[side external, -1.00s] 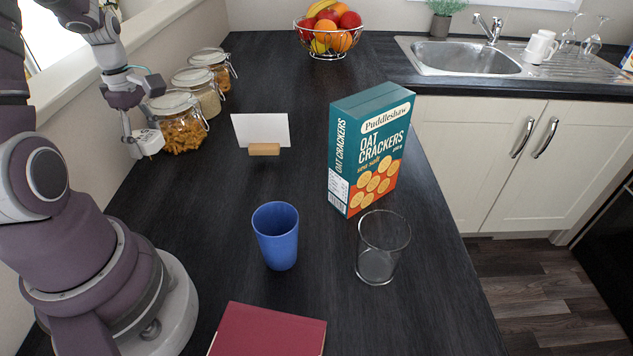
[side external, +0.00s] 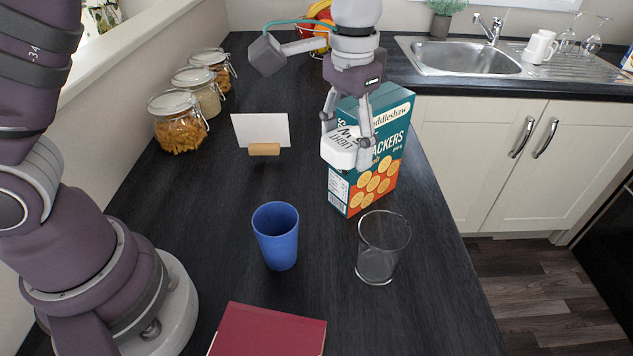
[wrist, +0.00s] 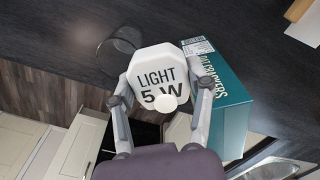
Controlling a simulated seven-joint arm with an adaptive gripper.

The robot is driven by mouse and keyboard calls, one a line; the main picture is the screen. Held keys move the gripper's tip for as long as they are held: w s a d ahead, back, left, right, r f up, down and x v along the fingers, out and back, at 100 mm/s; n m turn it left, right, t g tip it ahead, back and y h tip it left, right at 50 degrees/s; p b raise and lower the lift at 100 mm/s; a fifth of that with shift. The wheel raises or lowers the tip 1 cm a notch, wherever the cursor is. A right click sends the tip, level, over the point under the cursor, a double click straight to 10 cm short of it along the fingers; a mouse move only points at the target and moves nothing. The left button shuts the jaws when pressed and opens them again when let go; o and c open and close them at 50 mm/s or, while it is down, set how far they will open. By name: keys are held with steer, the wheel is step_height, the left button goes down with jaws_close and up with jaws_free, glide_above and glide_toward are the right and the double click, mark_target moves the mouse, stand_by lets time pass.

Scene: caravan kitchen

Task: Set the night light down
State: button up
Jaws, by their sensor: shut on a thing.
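The night light (side external: 343,150) is a small white block with dark lettering. In the wrist view the night light (wrist: 157,82) reads "LIGHT 5 W" and has a round white knob on its face. My gripper (side external: 350,145) is shut on it, one finger on each side. In the side view the light is held up in front of the cracker box, above the counter. In the wrist view my gripper (wrist: 158,105) shows both fingers against the light's sides. Whether the light touches the box, I cannot tell.
The teal cracker box (side external: 372,185) stands close by. A clear glass (side external: 381,247), a blue cup (side external: 276,236) and a red book (side external: 268,332) are nearer. A card in a wooden holder (side external: 263,149) stands left, jars (side external: 180,122) beyond. Bare counter (side external: 210,200) lies left of the cup.

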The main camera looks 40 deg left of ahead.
steer(key=s+d+f+m, duration=0.3)
steer(key=s+d+m, duration=0.1)
steer(key=d, duration=0.5)
steer(key=s+d+f+m, duration=0.2)
steer(key=s+d+m, duration=0.15)
steer(key=d, duration=0.55)
steer(key=f, duration=1)
steer(key=shift+s+d+f, duration=0.1)
steer(key=shift+s+f, duration=0.1)
steer(key=shift+s, duration=0.2)
steer(key=shift+f, duration=0.15)
steer(key=o, duration=1.1)
steer(key=shift+o, duration=0.2)
